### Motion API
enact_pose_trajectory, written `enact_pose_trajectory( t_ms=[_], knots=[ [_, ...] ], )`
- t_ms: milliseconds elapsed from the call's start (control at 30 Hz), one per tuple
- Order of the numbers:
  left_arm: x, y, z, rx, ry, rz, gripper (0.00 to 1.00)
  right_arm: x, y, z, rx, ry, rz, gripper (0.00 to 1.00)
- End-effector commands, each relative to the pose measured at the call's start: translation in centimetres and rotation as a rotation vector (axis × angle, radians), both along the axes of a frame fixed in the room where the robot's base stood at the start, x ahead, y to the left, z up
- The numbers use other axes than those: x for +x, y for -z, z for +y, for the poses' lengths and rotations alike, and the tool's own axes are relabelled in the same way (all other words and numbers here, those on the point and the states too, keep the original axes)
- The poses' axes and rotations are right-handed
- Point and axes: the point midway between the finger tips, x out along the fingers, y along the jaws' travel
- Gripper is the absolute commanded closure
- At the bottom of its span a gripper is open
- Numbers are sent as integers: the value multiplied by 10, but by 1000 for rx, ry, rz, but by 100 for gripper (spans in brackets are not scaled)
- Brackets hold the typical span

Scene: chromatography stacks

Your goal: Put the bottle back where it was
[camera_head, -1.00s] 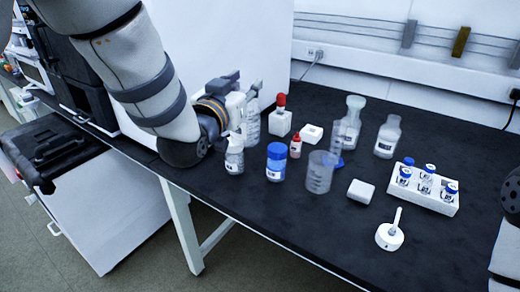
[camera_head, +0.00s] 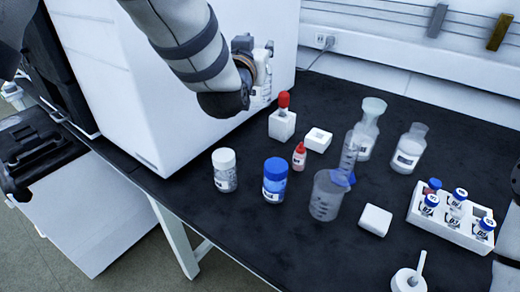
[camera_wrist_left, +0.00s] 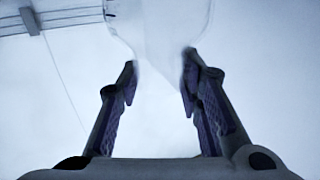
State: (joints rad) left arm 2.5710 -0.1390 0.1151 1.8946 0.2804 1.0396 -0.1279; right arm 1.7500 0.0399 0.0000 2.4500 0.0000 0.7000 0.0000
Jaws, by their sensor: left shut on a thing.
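My left gripper (camera_head: 262,80) is raised in front of the white cabinet, behind the row of bottles. It is shut on a pale, translucent bottle (camera_wrist_left: 160,25), whose tapering part sits between the fingers in the left wrist view. In the head view the gripper hides most of that bottle.
A white-capped bottle (camera_head: 224,172), a blue bottle (camera_head: 275,182), a beaker (camera_head: 326,197), a graduated cylinder (camera_head: 348,157) and two flasks (camera_head: 409,150) stand on the black bench. A vial rack (camera_head: 450,230) is at the right. Bench left of the bottles is clear.

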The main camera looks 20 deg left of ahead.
Motion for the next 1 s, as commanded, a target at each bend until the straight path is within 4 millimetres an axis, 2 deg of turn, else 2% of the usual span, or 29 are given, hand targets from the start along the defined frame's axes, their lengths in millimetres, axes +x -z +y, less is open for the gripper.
enact_pose_trajectory(
  t_ms=[433, 567, 700, 1000],
  knots=[
    [2, 69, 0, 0, 0, 12, 100, -33, 30, 0, 0, 0, 120, 60],
    [1, 82, 0, -1, 0, 8, 100, -38, 35, 0, 0, 0, 137, 60],
    [1, 116, 0, 0, 0, 8, 100, -44, 42, 0, -1, -1, 160, 60],
    [0, 155, 0, 0, 1, 2, 100, -52, 50, 0, -1, -1, 186, 60]
  ],
)
